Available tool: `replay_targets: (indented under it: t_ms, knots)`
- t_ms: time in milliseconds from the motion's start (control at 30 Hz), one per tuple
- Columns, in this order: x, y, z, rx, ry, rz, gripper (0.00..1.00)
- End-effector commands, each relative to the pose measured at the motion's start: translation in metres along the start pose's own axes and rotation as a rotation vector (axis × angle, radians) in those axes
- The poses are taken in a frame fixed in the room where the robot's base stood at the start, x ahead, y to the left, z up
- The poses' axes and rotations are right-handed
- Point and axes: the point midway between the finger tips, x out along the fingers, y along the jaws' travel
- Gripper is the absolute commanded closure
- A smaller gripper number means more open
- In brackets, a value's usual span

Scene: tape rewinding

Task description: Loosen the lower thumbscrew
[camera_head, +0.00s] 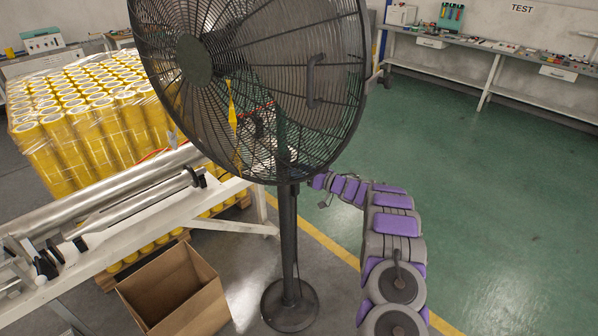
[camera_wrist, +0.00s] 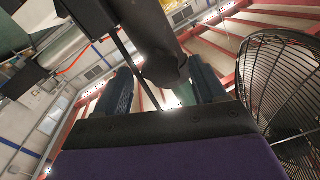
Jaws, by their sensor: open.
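A large dark pedestal fan (camera_head: 195,60) stands in the middle of the head view on a pole (camera_head: 288,235) with a round base. My arm reaches up from the lower right and passes behind the lower edge of the fan cage. My gripper is hidden or too small to make out there. In the wrist view my gripper (camera_wrist: 160,75) is open, a finger on each side. A dark grey rounded part (camera_wrist: 158,50) comes down from above between the fingers; contact cannot be told. The fan cage (camera_wrist: 280,95) is at the right. I cannot identify the lower thumbscrew in either view.
A white bench (camera_head: 150,215) with a metal roller stands at the left, with an open cardboard box (camera_head: 175,290) before it. Wrapped yellow tape rolls (camera_head: 95,120) are stacked behind. The green floor (camera_head: 480,190) at the right is clear, up to a workbench.

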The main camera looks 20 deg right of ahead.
Motion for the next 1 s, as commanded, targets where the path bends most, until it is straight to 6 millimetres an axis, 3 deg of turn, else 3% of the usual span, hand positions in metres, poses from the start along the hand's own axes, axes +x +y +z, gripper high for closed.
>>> replay_targets:
  t_ms: [433,1000]
  knots:
    - [0.0099,0.0019,-0.0015,0.001,0.003,0.000,0.30]
    - [0.0104,0.0022,-0.0008,0.001,0.003,0.001,0.83]
